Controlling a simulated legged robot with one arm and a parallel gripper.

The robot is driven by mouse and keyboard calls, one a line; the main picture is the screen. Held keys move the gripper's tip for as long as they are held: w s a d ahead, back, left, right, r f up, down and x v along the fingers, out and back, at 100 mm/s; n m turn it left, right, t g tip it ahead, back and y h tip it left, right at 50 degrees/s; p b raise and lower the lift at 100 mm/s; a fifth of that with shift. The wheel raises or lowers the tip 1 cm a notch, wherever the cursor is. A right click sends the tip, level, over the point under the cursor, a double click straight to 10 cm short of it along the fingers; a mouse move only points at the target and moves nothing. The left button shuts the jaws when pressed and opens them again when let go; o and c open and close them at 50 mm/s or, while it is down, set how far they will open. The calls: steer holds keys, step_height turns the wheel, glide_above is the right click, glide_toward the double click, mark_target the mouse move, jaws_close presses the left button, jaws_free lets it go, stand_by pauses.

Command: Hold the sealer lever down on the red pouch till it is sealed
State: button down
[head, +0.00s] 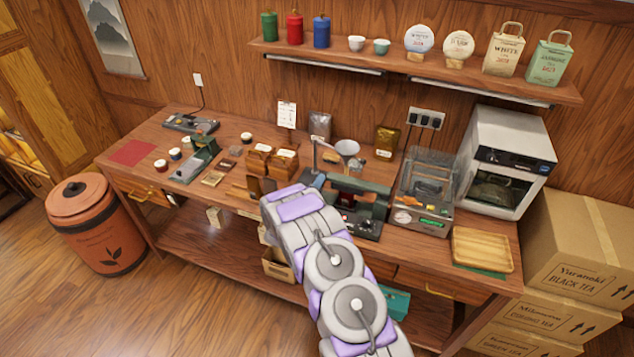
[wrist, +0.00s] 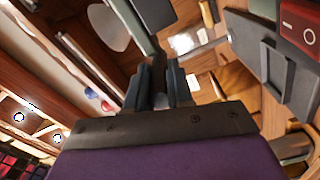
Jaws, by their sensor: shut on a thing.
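The dark green sealer (head: 368,207) stands on the workbench, just beyond my arm. Part of its body with a red switch (wrist: 301,22) shows at the right of the wrist view. In the wrist view my gripper (wrist: 160,75) is shut on a grey-green bar (wrist: 138,24), which looks like the sealer lever.
A clear-lidded machine (head: 425,190) and a white oven (head: 505,160) stand right of the sealer. A funnel (head: 347,148) is behind it, wooden boxes (head: 272,163) to its left. A wooden tray (head: 482,249) lies at the right front. A shelf (head: 420,73) hangs above.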

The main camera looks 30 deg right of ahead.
steer(key=shift+s+d+f, duration=0.1)
steer(key=shift+d, duration=0.05)
steer(key=c, duration=1)
jaws_free()
steer(key=shift+f, duration=0.1)
steer(key=shift+s+a+f, duration=0.1)
steer(key=shift+s+a, duration=0.15)
steer(key=shift+a, duration=0.1)
steer(key=v, duration=1.7)
steer(key=shift+w+a, duration=0.3)
steer(key=shift+w, duration=0.05)
steer(key=shift+d, duration=0.1)
